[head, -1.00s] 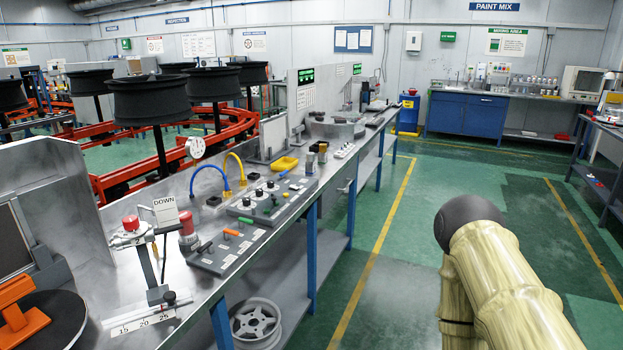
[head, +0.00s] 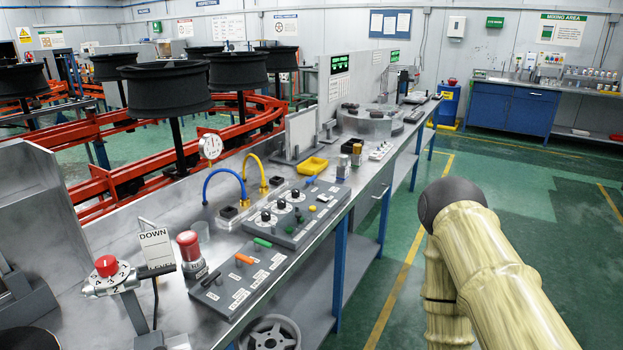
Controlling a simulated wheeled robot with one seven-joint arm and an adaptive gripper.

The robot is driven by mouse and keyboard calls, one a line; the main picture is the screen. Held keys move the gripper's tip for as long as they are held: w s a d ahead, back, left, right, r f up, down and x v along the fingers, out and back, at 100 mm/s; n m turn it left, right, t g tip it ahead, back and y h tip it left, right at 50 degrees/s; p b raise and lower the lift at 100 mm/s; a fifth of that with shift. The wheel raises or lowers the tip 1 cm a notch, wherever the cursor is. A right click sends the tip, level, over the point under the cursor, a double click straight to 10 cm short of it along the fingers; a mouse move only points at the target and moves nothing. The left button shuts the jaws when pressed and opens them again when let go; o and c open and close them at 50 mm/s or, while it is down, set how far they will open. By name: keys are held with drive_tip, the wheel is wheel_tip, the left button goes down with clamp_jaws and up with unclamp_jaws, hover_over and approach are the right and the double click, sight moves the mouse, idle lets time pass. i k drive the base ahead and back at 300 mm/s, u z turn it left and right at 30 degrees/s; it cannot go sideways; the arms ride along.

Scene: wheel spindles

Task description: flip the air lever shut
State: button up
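A low grey panel (head: 235,285) near the bench's front edge carries an orange lever (head: 244,259), a green lever (head: 263,242) and a black lever (head: 211,279), with small white labels too blurred to read. I cannot tell which one is the air lever, or whether it is open or shut. Behind the panel, a blue hose (head: 221,172) and a yellow hose (head: 257,160) arch over the bench beside a round gauge (head: 210,147). My arm (head: 490,270) shows at the lower right, over the aisle and apart from the bench. My gripper is not in view.
A larger control box (head: 300,212) with dials adjoins the panel. A red button post (head: 192,250), a DOWN sign (head: 156,248) and a red-knobbed dial (head: 107,266) stand to its left. A yellow tray (head: 312,165) lies behind.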

sight(313, 179)
drive_tip(key=k, duration=0.55)
drive_tip(key=z, duration=0.7)
drive_tip(key=i, duration=2.05)
drive_tip(key=u, duration=1.2)
drive_tip(key=i, duration=0.35)
drive_tip(key=u, duration=0.4)
